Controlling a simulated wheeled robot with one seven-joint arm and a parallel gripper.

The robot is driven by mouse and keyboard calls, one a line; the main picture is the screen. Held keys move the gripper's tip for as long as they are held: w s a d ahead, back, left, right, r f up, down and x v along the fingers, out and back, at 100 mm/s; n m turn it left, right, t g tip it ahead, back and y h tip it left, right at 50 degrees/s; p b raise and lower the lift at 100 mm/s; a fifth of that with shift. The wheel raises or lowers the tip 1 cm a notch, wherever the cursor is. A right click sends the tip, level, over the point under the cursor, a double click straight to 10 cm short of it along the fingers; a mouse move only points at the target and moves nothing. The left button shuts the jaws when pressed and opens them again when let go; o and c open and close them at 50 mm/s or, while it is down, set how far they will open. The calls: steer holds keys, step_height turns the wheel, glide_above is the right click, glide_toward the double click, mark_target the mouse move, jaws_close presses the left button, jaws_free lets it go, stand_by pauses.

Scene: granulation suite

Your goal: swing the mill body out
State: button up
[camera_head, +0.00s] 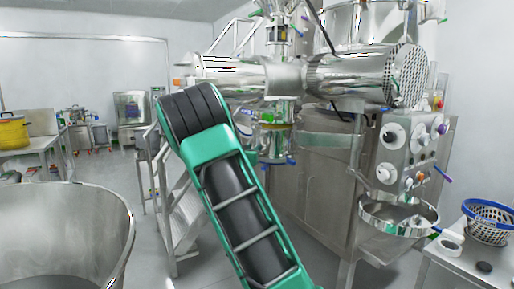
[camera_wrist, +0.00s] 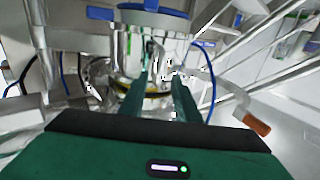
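The mill body appears to be the upright steel cylinder (camera_head: 277,112) with green, yellow and blue fittings, below the large horizontal steel drum in the head view. In the wrist view, a shiny steel housing (camera_wrist: 118,52) with a blue top and a yellow band below fills the upper middle. My gripper (camera_wrist: 162,80) has two dark green fingers, apart with a gap, pointing at this housing. Nothing is clearly held between them, and I cannot tell whether they touch it. In the head view my arm hides the gripper. A steel lever with an orange end (camera_wrist: 256,125) lies right of the fingers.
A steel cabinet with knobs (camera_head: 405,150) and a round steel basin (camera_head: 398,216) stand right. A blue-rimmed basket (camera_head: 489,222) is on the right-hand table. A large steel bowl (camera_head: 60,230) is at lower left. Steel steps (camera_head: 183,222) stand behind my arm. The left-middle floor is clear.

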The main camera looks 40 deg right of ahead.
steer(key=x, duration=0.7)
steer(key=shift+w+d, duration=0.1)
steer(key=shift+d, duration=0.05)
